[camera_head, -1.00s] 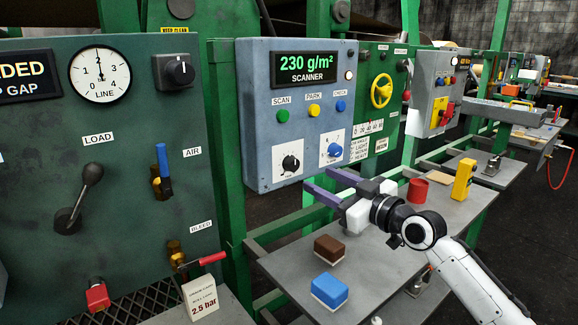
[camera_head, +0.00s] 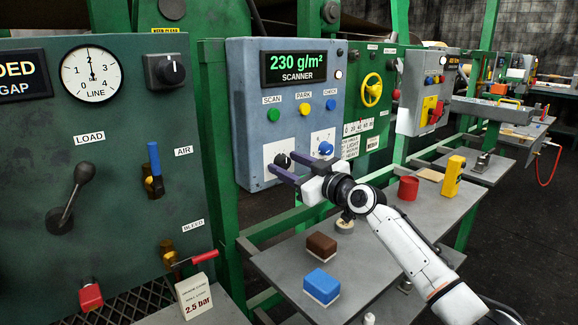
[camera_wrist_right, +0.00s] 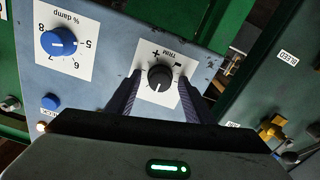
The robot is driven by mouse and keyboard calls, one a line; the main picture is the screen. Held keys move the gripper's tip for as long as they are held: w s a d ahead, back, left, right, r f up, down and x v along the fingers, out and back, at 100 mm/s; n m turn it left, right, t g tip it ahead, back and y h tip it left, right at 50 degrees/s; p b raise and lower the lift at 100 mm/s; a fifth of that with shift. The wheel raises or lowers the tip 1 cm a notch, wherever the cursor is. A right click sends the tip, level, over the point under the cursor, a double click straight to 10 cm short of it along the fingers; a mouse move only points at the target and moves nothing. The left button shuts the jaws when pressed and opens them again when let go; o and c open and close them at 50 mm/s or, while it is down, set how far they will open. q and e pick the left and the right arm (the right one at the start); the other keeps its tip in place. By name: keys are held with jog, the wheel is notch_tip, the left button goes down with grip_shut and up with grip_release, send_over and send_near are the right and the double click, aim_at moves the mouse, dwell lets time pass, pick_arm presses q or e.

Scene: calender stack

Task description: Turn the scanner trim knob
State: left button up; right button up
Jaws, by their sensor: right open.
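The scanner panel (camera_head: 244,120) is a blue-grey box with a display reading 230 g/m². Its black trim knob (camera_head: 283,160) sits on a white label at the lower left of the panel. In the right wrist view the trim knob (camera_wrist_right: 159,78) shows between and just beyond the purple fingers. My right gripper (camera_head: 282,168) is open, its fingertips close to the knob on both sides; I cannot tell whether they touch it. It also shows in the right wrist view (camera_wrist_right: 159,90). My left gripper is not in view.
A blue damp knob (camera_head: 326,148) is beside the trim knob, close to the right gripper; it also shows in the right wrist view (camera_wrist_right: 58,42). Below, a shelf (camera_head: 375,262) carries a brown block (camera_head: 322,245), a blue block (camera_head: 321,287), a red cup (camera_head: 408,187) and a yellow device (camera_head: 453,176).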

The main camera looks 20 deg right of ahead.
jog(key=c, duration=0.9)
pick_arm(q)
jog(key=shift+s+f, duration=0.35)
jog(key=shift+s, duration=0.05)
pick_arm(e)
jog(key=shift+c, duration=0.7)
